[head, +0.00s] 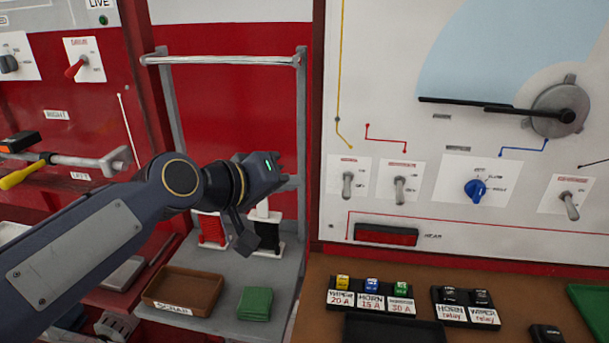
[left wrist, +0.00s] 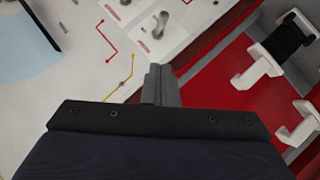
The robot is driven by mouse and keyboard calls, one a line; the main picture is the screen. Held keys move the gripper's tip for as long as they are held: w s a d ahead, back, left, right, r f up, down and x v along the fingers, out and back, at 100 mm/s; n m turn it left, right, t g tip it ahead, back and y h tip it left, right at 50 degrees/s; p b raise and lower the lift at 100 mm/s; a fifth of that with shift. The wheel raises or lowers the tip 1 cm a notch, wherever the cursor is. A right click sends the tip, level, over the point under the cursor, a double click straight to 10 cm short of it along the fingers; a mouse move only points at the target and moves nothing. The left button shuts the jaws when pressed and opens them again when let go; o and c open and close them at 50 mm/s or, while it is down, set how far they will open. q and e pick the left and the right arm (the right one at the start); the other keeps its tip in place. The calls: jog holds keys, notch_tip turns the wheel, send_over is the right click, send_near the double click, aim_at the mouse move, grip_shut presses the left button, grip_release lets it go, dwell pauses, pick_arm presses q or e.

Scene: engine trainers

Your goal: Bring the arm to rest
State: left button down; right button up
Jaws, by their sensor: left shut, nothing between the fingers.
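My left arm (head: 95,235) comes in from the left in the head view. Its gripper (head: 246,242) hangs in front of the grey metal frame, above the grey shelf. The fingers are shut and empty. In the left wrist view the gripper's dark body fills the lower part, and its closed fingers (left wrist: 160,84) point toward the white panel and the red wall. My right gripper shows in neither view.
A white panel (head: 400,115) with toggle switches and a blue knob (head: 475,189) stands to the right. A brown tray (head: 183,290), a green cloth (head: 255,303) and spools (head: 212,229) sit on the grey shelf below. Labelled fuses and relays (head: 371,300) lie on the brown bench.

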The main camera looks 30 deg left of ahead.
pick_arm(q)
jog(key=shift+s+a, duration=0.1)
jog(key=shift+s, duration=0.6)
jog(key=s+d+f+m+g, duration=0.2)
jog(key=s+f+g, duration=0.2)
jog(key=s+f, duration=0.55)
jog(key=s+d+f+m+g, duration=0.3)
jog(key=s+f, duration=0.4)
jog(key=f, duration=0.5)
notch_tip(320, 180, up, 16)
jog(key=p, duration=1.5)
jog(key=shift+a+f, duration=0.15)
jog(key=shift+f, duration=0.05)
